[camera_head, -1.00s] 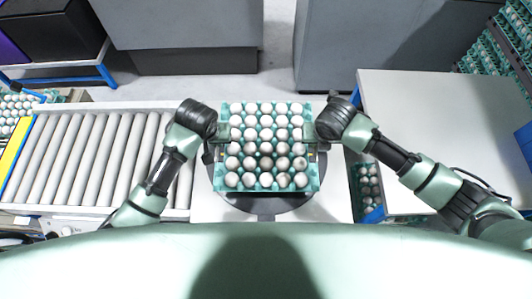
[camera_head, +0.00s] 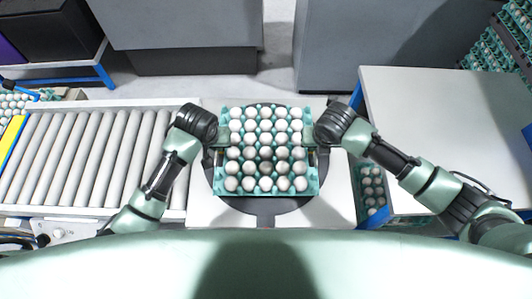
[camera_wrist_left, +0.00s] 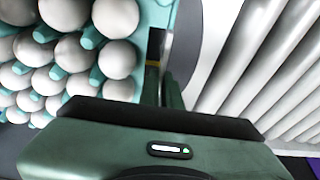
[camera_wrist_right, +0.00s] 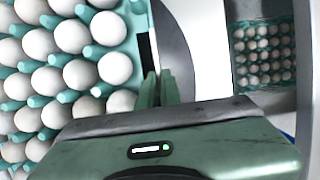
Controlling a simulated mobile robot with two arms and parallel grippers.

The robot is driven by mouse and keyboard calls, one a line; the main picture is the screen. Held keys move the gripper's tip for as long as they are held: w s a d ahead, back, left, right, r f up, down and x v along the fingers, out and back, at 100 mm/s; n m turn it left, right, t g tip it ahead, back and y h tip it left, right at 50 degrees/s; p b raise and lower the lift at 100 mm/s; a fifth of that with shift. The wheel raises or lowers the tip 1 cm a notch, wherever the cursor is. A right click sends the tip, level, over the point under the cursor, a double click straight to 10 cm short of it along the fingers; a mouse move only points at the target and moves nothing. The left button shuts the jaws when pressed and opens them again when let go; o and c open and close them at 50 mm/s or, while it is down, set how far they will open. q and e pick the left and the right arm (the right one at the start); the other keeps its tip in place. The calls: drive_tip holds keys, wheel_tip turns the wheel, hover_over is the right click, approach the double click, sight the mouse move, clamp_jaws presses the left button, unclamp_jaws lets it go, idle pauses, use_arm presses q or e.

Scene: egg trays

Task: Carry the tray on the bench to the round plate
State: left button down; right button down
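The teal egg tray (camera_head: 222,188), filled with white eggs, is over the dark round plate (camera_head: 264,206), which shows around its edges. I cannot tell whether it touches the plate. My left gripper (camera_head: 222,144) is at the tray's left side, and my right gripper (camera_head: 311,145) is at its right side. In the left wrist view the left fingers (camera_wrist_left: 163,88) are close together at the tray's edge (camera_wrist_left: 153,14). The right wrist view shows the right fingers (camera_wrist_right: 158,90) likewise at the tray's edge (camera_wrist_right: 136,20). Both appear shut on the tray; the fingertips are partly hidden.
A roller conveyor (camera_head: 100,155) runs at the left, with eggs at its far left end. A light table (camera_head: 445,110) stands at the right, with more egg trays (camera_head: 371,188) low beside it. Grey cabinets (camera_head: 370,45) stand at the back.

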use_arm(q)
drive_tip(key=shift+f+b, duration=0.35)
drive_tip(key=shift+f, duration=0.05)
use_arm(e)
drive_tip(key=shift+w+f, duration=0.1)
drive_tip(key=shift+f, duration=0.3)
use_arm(q)
drive_tip(key=c, duration=1.6)
unclamp_jaws()
use_arm(e)
drive_tip(key=c, duration=1.6)
unclamp_jaws()
use_arm(q)
drive_tip(key=shift+s+r, duration=0.1)
use_arm(e)
drive_tip(key=shift+s+r, duration=0.1)
drive_tip(key=shift+s, duration=0.1)
use_arm(q)
drive_tip(key=shift+d, duration=0.1)
use_arm(e)
drive_tip(key=shift+a, duration=0.1)
